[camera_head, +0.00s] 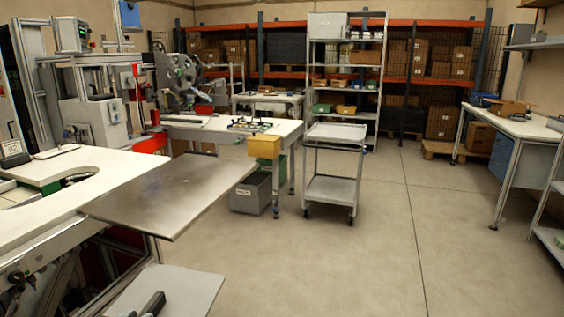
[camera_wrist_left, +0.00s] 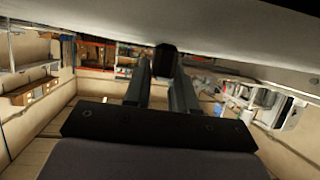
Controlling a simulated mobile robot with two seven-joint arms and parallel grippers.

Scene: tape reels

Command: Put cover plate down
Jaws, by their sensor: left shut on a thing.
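The cover plate (camera_head: 182,290) appears to be the flat light grey panel at the bottom of the head view, level and partly cut off by the frame. My left gripper (camera_head: 152,303) shows there only as dark fingertips at the plate's near part. In the left wrist view the plate (camera_wrist_left: 240,48) spans the top as a pale, slanted surface. My left gripper's two dark fingers (camera_wrist_left: 165,75) reach to it and are shut on a small dark part at its edge. The exact grip is hard to see. My right gripper is not in view.
A brushed metal plate (camera_head: 170,192) juts out from the white machine table (camera_head: 110,172), just beyond the cover plate. A grey cart (camera_head: 332,190) stands mid-room. A white bench (camera_head: 520,125) is at right. The floor (camera_head: 390,260) at centre right is clear.

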